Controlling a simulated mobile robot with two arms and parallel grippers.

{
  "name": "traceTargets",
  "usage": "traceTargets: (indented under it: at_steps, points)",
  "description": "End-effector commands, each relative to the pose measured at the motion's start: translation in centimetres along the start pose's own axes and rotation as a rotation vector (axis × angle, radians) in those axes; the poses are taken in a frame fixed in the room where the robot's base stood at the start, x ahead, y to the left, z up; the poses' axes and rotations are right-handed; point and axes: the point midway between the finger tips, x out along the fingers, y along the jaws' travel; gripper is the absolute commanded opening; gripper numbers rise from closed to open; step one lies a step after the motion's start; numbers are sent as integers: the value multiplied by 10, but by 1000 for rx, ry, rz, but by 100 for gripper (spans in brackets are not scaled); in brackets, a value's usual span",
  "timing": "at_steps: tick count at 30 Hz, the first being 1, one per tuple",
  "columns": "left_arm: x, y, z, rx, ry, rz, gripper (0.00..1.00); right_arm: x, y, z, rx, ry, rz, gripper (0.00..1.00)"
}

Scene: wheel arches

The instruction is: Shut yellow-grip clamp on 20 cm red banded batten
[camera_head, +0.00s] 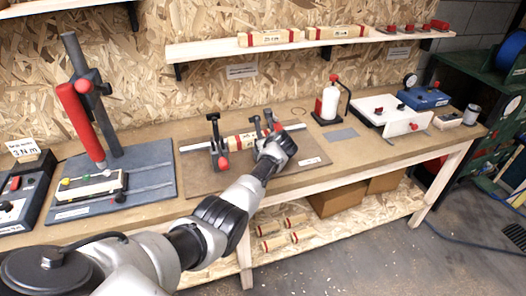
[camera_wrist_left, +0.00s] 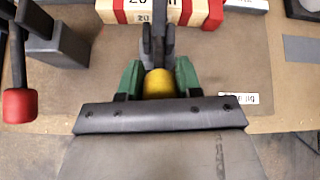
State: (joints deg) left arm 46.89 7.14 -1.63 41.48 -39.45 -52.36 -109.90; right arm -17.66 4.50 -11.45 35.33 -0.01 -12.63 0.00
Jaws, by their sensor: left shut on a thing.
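My left gripper (camera_head: 273,150) is at the right end of the clamping board on the bench, its arm reaching in from the lower left. In the left wrist view the green-padded fingers (camera_wrist_left: 158,82) are shut around the yellow grip (camera_wrist_left: 158,87) of a dark clamp (camera_wrist_left: 158,42). The red-banded batten (camera_wrist_left: 185,14), with a "20" label, lies just beyond the clamp. It also shows in the head view (camera_head: 240,141), between two clamps. I cannot tell whether the clamp presses on it. My right gripper is not in view.
A red-grip clamp (camera_head: 217,143) stands left of my gripper; its red grip (camera_wrist_left: 19,106) also shows in the wrist view. A stand with a red handle (camera_head: 80,120) is further left. A red-and-white bottle (camera_head: 329,104) stands to the right. Other battens (camera_head: 270,38) lie on the shelf.

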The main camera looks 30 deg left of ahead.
Motion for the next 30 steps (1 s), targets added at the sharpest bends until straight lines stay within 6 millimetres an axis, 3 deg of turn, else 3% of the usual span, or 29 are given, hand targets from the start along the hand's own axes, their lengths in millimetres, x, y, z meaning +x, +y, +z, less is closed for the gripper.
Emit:
traceTargets:
  at_steps: [1,9,30]
  points:
    - [-2,-3,16,-5,27,5,0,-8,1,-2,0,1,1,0]
    - [4,-7,31,-10,220,33,0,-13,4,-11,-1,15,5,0]
    - [9,-11,47,-9,207,26,0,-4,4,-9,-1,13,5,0]
